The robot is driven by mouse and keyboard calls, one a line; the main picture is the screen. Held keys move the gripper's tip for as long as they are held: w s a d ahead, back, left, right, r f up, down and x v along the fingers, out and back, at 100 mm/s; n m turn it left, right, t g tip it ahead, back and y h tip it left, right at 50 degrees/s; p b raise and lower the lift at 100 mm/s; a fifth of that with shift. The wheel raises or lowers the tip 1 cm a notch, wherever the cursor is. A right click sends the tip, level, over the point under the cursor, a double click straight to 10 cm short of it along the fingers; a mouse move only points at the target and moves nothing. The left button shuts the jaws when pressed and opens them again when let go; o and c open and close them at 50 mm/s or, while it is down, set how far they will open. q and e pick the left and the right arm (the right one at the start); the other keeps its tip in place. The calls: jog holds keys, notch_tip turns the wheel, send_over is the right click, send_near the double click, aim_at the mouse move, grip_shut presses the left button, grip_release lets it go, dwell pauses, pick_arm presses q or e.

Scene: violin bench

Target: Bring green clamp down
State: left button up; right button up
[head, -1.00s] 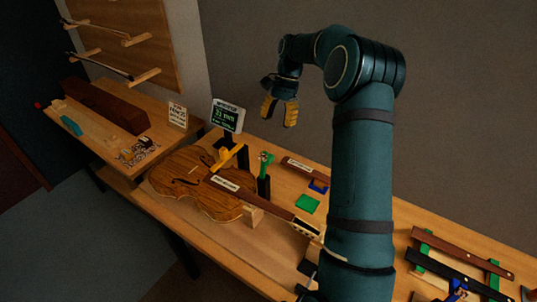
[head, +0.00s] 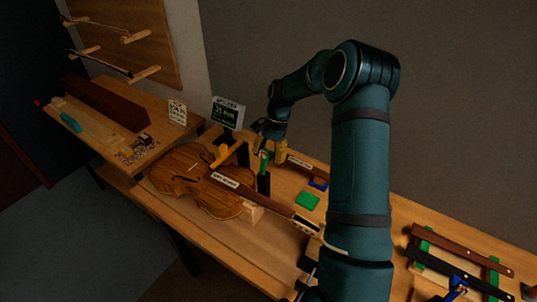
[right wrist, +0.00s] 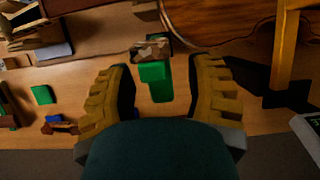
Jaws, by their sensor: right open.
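The green clamp (head: 265,160) stands upright at the top of a dark post (head: 264,184) beside the violin body. In the right wrist view the green clamp (right wrist: 155,78) lies between the two yellow fingers, with a mottled brown-grey part at its upper end. My right gripper (head: 270,146) is open around the clamp's upper part, and a gap shows on both sides of it in the wrist view (right wrist: 158,92). Its fingers partly hide the clamp in the head view. My left gripper is not in view.
The violin (head: 195,178) lies left of the clamp, with a yellow bar (head: 226,154) above it. A display (head: 228,113) stands behind. A green block (head: 307,201) and a blue piece (head: 318,183) lie to the right. Dark wooden strips (head: 455,250) rest further right.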

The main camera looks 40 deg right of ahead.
jog(key=shift+c, duration=0.4)
grip_shut()
